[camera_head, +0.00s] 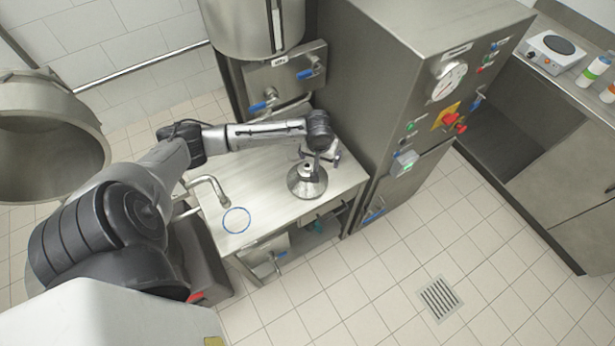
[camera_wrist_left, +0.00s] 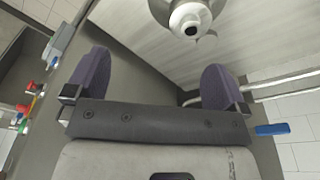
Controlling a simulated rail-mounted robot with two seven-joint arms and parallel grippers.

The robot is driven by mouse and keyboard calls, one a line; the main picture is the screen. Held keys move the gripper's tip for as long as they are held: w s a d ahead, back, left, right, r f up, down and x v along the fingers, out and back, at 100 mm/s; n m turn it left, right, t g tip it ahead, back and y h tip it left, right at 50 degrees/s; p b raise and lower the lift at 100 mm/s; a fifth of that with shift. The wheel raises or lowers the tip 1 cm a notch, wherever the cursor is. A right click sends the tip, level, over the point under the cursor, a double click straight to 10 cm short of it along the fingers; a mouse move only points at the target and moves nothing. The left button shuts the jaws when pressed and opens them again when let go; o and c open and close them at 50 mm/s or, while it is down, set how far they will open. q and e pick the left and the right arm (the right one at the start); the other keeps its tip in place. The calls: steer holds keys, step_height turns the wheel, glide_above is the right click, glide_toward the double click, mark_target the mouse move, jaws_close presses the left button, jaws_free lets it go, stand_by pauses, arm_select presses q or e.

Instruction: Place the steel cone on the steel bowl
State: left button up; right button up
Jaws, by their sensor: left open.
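The steel cone (camera_head: 307,184) stands upright on the steel table, its wide rim down and its narrow neck up. I cannot tell a separate steel bowl from it; any bowl beneath is hidden. In the left wrist view the cone's pale neck and dark hole (camera_wrist_left: 190,22) show at the top edge. My left gripper (camera_head: 322,158) is just behind the cone, close to its neck in the head view. In the left wrist view its two dark fingers (camera_wrist_left: 155,82) are wide apart with nothing between them. My right gripper is not in view.
A bent tap (camera_head: 211,188) and a blue ring mark (camera_head: 236,220) are on the left of the table (camera_head: 268,205). A tall steel cabinet (camera_head: 385,75) with knobs and a gauge stands close on the right. A steel vessel (camera_head: 255,25) is behind.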

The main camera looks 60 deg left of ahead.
mark_target(308, 165)
arm_select(q)
steer(key=s+a+f+n+g+h, duration=0.1)
steer(key=a+f+n, duration=0.1)
steer(key=a+n, duration=0.45)
steer(key=f, duration=0.7)
steer(key=shift+d+f+b, duration=0.3)
steer(key=shift+d+b, duration=0.05)
steer(key=shift+d, duration=0.05)
steer(key=shift+s+a+f, duration=0.1)
steer(key=shift+f, duration=2.55)
steer(key=shift+c, duration=0.2)
steer(key=c, duration=1.8)
steer(key=shift+r, duration=0.1)
jaws_close()
